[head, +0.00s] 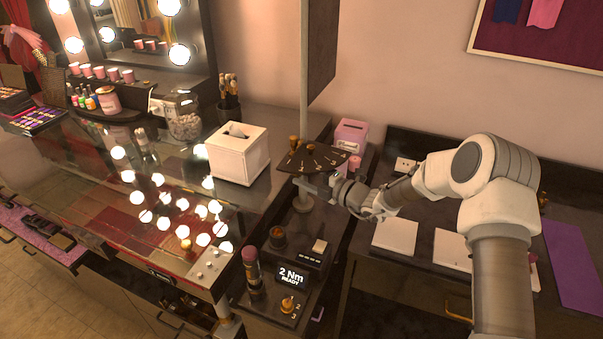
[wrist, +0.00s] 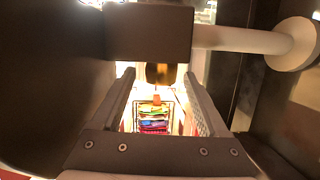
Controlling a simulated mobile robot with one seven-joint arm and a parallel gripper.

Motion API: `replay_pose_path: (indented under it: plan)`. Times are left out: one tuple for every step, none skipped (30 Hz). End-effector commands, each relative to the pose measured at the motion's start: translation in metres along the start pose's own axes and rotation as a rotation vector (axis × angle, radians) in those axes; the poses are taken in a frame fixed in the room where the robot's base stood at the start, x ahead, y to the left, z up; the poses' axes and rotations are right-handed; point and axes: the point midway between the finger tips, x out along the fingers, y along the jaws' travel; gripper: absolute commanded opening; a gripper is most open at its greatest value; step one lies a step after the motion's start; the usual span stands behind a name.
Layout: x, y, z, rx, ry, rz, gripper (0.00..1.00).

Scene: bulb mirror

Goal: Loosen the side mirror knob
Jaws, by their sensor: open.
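The side mirror (head: 322,45), a dark panel, stands on a pale post (head: 303,85). A dark fan-shaped plate (head: 318,160) with pale marks and small brass knobs (head: 293,141) on top surrounds the post lower down. My gripper (head: 302,181) is just below the plate, close to the post. In the wrist view its two fingers (wrist: 158,80) are open, with a dark and amber-brown knob-like piece (wrist: 160,74) showing between the tips. I cannot tell whether it is between the fingers or beyond them. No contact shows. A dark block (wrist: 150,32) lies above the fingers.
A white tissue box (head: 238,152) stands left of the plate on the glossy counter. In front are a black unit reading "2 Nm READY" (head: 291,276) and a brass dial (head: 288,303). A pink box (head: 351,133) stands behind. The pale post (wrist: 240,38) crosses the wrist view's upper right.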

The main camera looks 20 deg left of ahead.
Motion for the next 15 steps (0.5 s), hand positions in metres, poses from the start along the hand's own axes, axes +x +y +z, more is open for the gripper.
replay_pose_path:
  plan:
    - [0.0, 0.0, 0.0, 0.0, 0.0, 0.0, 0.77]
    - [-0.001, 0.0, 0.0, 0.0, 0.0, 0.0, 0.77]
    - [-0.002, 0.0, 0.0, 0.0, 0.0, 0.0, 0.77]
    - [-0.003, 0.0, 0.0, 0.0, -0.001, 0.0, 0.77]
    - [-0.005, 0.0, 0.001, 0.0, -0.001, 0.0, 0.77]
    - [-0.01, 0.0, 0.001, 0.0, -0.002, 0.0, 0.77]
    - [-0.014, 0.0, 0.002, 0.001, -0.003, 0.0, 0.77]
    - [-0.019, 0.0, 0.002, 0.001, -0.003, 0.0, 0.77]
    - [-0.026, 0.0, 0.002, 0.0, -0.003, 0.0, 0.77]
    - [-0.033, 0.0, 0.001, 0.001, -0.003, 0.0, 0.77]
    - [-0.04, 0.0, 0.002, 0.0, -0.004, -0.001, 0.77]
    - [-0.05, 0.0, 0.002, 0.0, -0.005, -0.001, 0.77]
    - [-0.057, 0.0, 0.002, 0.001, -0.004, -0.001, 0.77]
    - [-0.065, 0.0, 0.002, 0.001, -0.005, 0.0, 0.77]
    - [-0.075, 0.0, 0.002, 0.002, -0.005, -0.001, 0.77]
